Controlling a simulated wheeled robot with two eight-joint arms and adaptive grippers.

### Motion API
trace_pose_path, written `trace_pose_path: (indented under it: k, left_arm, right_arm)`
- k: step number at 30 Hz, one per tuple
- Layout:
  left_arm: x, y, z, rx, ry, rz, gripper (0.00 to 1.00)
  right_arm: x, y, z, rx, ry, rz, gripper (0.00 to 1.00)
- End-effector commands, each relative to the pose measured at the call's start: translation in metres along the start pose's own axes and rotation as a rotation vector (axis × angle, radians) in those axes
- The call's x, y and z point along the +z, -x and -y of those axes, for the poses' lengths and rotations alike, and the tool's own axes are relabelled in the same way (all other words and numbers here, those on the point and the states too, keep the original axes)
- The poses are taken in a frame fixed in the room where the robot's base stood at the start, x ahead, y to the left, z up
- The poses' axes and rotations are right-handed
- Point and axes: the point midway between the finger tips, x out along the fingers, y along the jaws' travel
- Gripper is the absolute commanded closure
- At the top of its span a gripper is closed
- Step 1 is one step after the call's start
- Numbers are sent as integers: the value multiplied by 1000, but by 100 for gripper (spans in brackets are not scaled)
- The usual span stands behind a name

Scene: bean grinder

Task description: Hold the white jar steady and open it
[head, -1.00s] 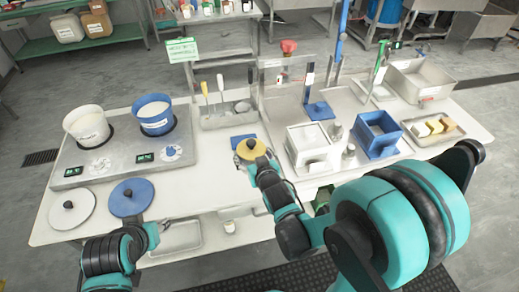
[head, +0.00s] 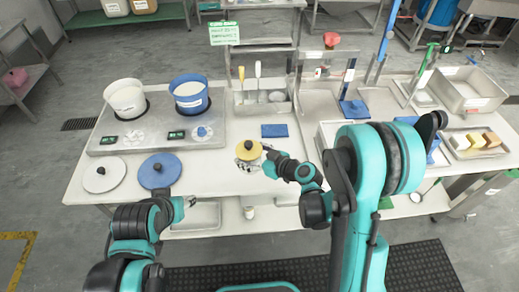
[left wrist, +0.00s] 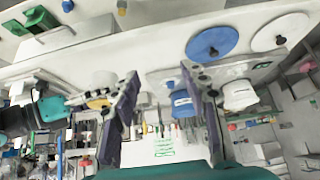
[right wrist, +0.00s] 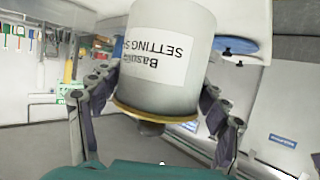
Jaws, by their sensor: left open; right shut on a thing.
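The white jar (right wrist: 165,55) carries a printed label and fills the middle of the right wrist view. Its yellow lid (head: 248,150) has a dark knob on top. My right gripper (right wrist: 156,95) is shut around the jar's body, just below the lid. In the head view the jar is mostly hidden under the lid and behind my gripper; whether it touches the table is unclear. My left gripper (head: 188,202) is open and empty near the table's front edge, left of the jar. In the left wrist view the jar (left wrist: 104,80) shows beyond the left finger, apart from it.
A blue pad (head: 274,130) lies behind the jar. Two round lids, white (head: 104,175) and blue (head: 160,171), lie at left. White (head: 125,98) and blue (head: 189,96) pots stand on the grey heater. The table between the blue lid and jar is clear.

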Motion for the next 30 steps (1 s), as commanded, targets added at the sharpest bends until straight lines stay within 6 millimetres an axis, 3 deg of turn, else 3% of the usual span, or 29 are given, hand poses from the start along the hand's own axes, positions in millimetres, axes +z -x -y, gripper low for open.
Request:
trace_pose_path:
  k: [1,5,6,17,24,30]
  left_arm:
    - [-1,0,0,1,5,2,36]
    - [-14,3,-5,8,63,24,2]
    - [-21,5,-8,11,100,38,0]
    - [-118,8,-59,-29,643,256,0]
    - [-173,-10,-107,-158,1020,389,0]
    - [-204,-32,-151,-315,1307,458,0]
  right_arm:
    - [0,-2,1,-12,4,-1,77]
    - [1,-3,2,-22,10,-2,77]
    - [1,-3,2,-23,10,-2,77]
    - [0,-3,2,-21,9,-1,77]
    - [0,-3,2,-21,8,-1,77]
    - [0,-3,2,-20,8,-1,77]
